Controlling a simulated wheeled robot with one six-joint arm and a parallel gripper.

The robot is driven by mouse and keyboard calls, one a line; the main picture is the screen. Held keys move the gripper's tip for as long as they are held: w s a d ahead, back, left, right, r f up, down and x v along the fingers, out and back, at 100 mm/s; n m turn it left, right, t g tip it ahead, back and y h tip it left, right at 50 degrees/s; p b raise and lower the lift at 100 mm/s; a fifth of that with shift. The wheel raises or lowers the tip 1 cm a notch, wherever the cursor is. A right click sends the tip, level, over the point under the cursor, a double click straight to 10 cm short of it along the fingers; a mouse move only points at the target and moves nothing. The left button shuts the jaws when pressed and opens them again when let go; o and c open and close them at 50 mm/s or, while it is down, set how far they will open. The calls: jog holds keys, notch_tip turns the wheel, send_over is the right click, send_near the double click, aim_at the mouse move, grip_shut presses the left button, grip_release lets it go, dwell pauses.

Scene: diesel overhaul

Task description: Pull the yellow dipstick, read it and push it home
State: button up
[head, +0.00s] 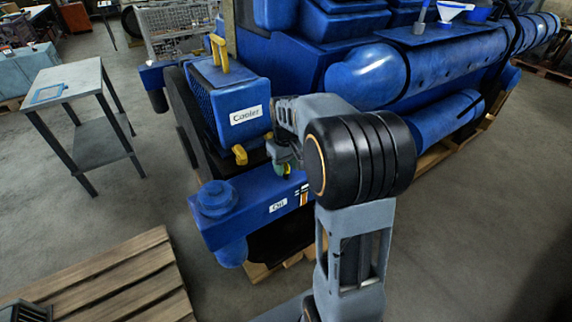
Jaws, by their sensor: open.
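My gripper (282,163) is open, pointing down just right of the cooler box and above the blue housing labelled "Oil" (270,208). A small bit of yellow (287,168) shows at its fingertips. It may be the dipstick's top, but it is too small and too covered to tell, and I cannot tell whether the fingers touch it. A yellow knob (240,154) sits low on the front of the blue box labelled "Cooler" (240,100), left of my gripper. My arm hides part of the engine behind the gripper.
The large blue engine (370,75) fills the back, with a white funnel (455,11) on top. A grey table (75,80) with a blue-edged card stands at left. A wooden pallet (115,280) lies at front left. The floor at right is clear.

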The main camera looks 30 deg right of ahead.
jog(key=shift+c, duration=0.2)
grip_shut()
dwell(0.4)
